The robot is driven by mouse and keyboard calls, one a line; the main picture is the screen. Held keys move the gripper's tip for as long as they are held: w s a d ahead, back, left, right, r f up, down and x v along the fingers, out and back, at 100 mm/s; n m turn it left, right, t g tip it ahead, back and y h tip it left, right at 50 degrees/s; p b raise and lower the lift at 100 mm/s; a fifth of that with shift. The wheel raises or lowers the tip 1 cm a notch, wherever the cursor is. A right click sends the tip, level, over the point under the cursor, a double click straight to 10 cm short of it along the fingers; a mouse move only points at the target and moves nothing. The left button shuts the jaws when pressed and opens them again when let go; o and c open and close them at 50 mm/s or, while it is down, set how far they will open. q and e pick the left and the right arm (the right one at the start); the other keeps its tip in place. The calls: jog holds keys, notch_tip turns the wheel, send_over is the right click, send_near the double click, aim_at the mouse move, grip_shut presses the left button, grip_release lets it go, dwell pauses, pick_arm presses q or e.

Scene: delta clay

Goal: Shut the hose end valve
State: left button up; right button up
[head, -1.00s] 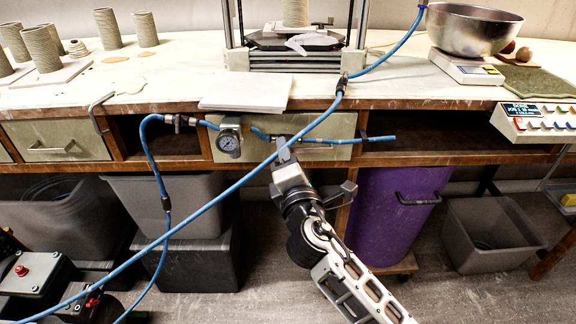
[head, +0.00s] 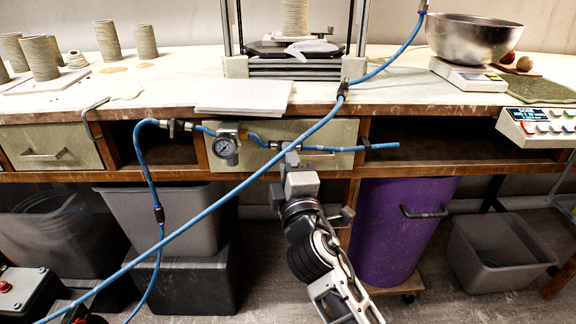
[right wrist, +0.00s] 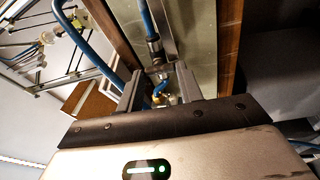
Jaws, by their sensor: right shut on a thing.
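The hose end valve (head: 277,145) sits in the blue hose line in front of the bench's middle drawer, right of the round pressure gauge (head: 225,145). My right gripper (head: 291,155) reaches up to it from below, and its fingertips cover part of it. In the right wrist view the two fingers (right wrist: 160,88) stand either side of a small blue part (right wrist: 159,89) with brassy metal by it, and are shut on it. The exact angle of the valve's handle is hard to tell. My left gripper is not in view.
A long blue hose (head: 250,178) runs diagonally in front of the bench, close to my right gripper. Another fitting (head: 176,126) lies left of the gauge. Below stand grey bins (head: 165,215) and a purple barrel (head: 395,235). White boards (head: 243,96) overhang the bench edge.

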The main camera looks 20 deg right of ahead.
jog(key=o, duration=1)
